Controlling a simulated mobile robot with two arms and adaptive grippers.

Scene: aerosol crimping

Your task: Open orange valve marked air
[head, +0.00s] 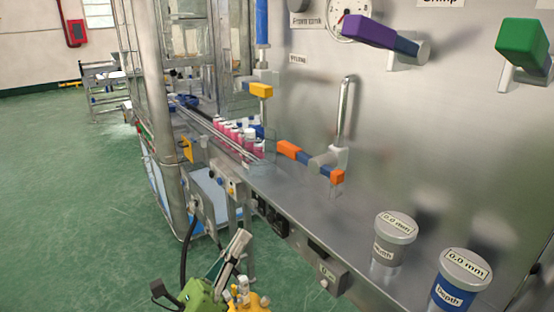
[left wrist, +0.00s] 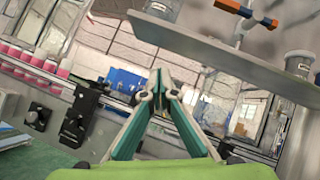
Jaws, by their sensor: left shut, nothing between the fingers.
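An orange-ended valve handle (head: 290,150) with a blue middle part sits low on the steel panel, by an upright bent metal pipe. A second orange piece (head: 337,177) is at its right end. I cannot read a label marked air beside it. The handle also shows at the top of the left wrist view (left wrist: 236,7). My left gripper (head: 239,240), with a green body, is low in the head view, below and left of the handle and apart from it. Its fingers (left wrist: 158,76) are shut and empty in the left wrist view. My right gripper is not in view.
A purple handle (head: 368,31) and a green handle (head: 521,46) are higher on the panel. A yellow handle (head: 261,90) is further back. Two capped cylinders, grey (head: 392,248) and blue (head: 455,288), stand on the steel ledge. Several pink cans (head: 237,134) line the conveyor.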

